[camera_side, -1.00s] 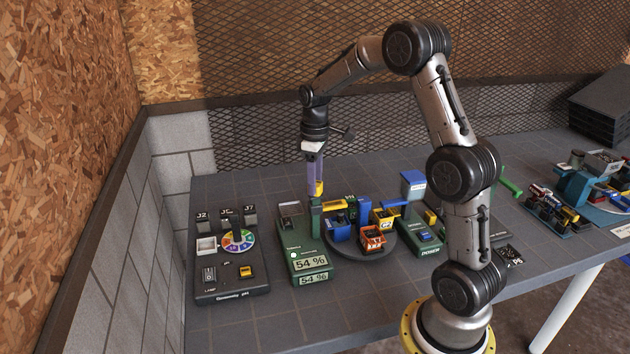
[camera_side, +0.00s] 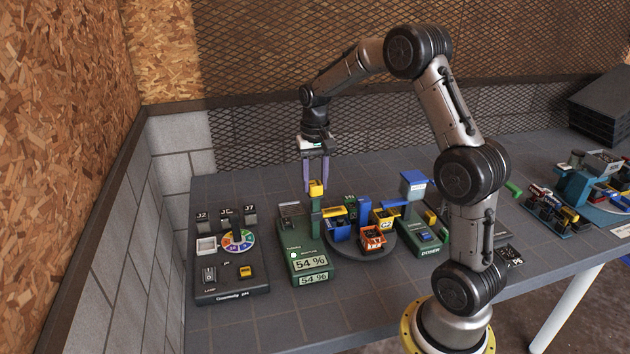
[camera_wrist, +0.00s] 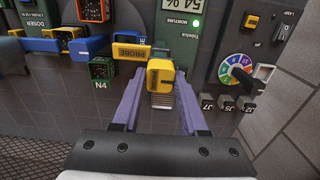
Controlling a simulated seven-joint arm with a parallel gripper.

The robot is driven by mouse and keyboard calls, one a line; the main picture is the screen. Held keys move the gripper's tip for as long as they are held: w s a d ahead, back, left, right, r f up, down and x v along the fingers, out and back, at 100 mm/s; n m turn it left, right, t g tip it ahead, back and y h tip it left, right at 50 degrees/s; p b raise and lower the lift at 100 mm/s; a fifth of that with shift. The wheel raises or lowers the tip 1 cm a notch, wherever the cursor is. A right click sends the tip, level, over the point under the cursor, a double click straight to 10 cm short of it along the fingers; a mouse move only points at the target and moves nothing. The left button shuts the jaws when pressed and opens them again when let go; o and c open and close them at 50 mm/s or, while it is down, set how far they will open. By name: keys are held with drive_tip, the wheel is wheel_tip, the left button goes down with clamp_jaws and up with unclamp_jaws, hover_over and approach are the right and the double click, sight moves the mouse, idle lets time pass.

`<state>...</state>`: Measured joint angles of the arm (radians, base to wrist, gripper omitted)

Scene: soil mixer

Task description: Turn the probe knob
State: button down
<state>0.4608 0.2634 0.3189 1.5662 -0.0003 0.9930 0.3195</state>
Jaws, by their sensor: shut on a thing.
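The yellow probe knob (camera_side: 316,187) sits on top of the green post of the moisture unit (camera_side: 308,262). In the wrist view the knob (camera_wrist: 160,77) lies between the two purple fingers of my gripper (camera_wrist: 161,78). My gripper (camera_side: 316,183) points down from above and is shut on the knob. A yellow arm marked PROBE (camera_wrist: 130,52) reaches sideways beside the knob, over the cups. The moisture unit shows 54 % and a lit green lamp (camera_wrist: 196,23). The knob's underside is hidden in the wrist view.
A round turntable (camera_side: 372,252) with blue, yellow and orange cups stands right of the moisture unit. A green doser (camera_side: 432,238) is beyond it. A chemistry panel (camera_side: 230,286) with a colour wheel (camera_side: 237,240) stands at the left. The table front is clear.

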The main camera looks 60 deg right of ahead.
sight(315, 183)
drive_tip(key=m, duration=0.5)
drive_tip(key=shift+m, duration=0.4)
idle(0.3)
drive_tip(key=shift+c, duration=2.2)
unclamp_jaws()
drive_tip(key=shift+r, duration=0.1)
wheel_tip(315, 183, up, 14)
